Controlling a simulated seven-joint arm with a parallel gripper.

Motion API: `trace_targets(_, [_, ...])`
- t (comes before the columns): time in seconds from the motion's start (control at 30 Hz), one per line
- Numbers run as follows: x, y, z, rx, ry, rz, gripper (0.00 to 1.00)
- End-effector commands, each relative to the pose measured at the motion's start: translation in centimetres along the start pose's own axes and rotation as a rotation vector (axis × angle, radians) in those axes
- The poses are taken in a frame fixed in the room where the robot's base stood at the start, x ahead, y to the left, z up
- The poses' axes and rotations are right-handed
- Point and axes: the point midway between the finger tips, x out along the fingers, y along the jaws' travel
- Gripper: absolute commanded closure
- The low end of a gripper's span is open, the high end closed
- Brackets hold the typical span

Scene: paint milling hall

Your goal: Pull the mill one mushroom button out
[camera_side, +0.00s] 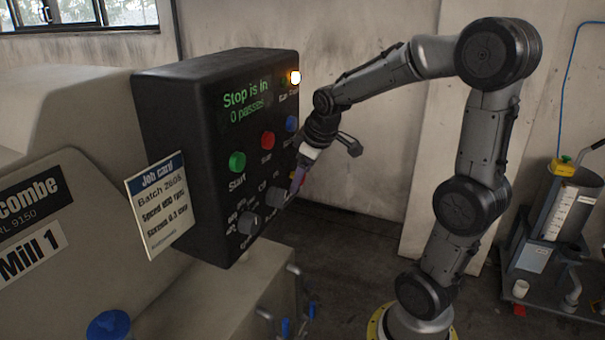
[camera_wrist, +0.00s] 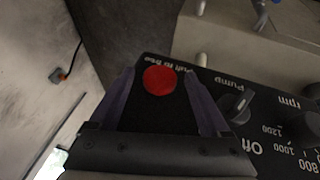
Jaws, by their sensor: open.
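The red mushroom button (camera_wrist: 159,80) shows in the wrist view on the black panel, beside partly readable "Pull to" lettering. My gripper (camera_wrist: 159,88) is open, with one purple finger on each side of the button. I cannot tell whether the fingers touch it. In the side view my gripper (camera_side: 297,181) is at the lower right of the control box (camera_side: 205,110), and the mushroom button is hidden there. The green display (camera_side: 246,100) reads "Stop is in" and "0 passes".
The panel also carries a green Start button (camera_side: 237,161), a smaller red button (camera_side: 267,140), a blue button (camera_side: 291,123) and a lit white lamp (camera_side: 295,77). A pump switch (camera_wrist: 237,104) is right beside my finger. A job card (camera_side: 160,205) sticks out at the left.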

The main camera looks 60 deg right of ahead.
Motion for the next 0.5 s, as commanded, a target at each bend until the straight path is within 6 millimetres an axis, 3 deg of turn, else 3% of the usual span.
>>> trace_targets(0.27, [0.09, 0.0, 0.01, 0.0, 0.0, 0.0, 0.21])
trace_targets(0.5, [0.06, -0.01, 0.0, 0.0, 0.0, 0.0, 0.64])
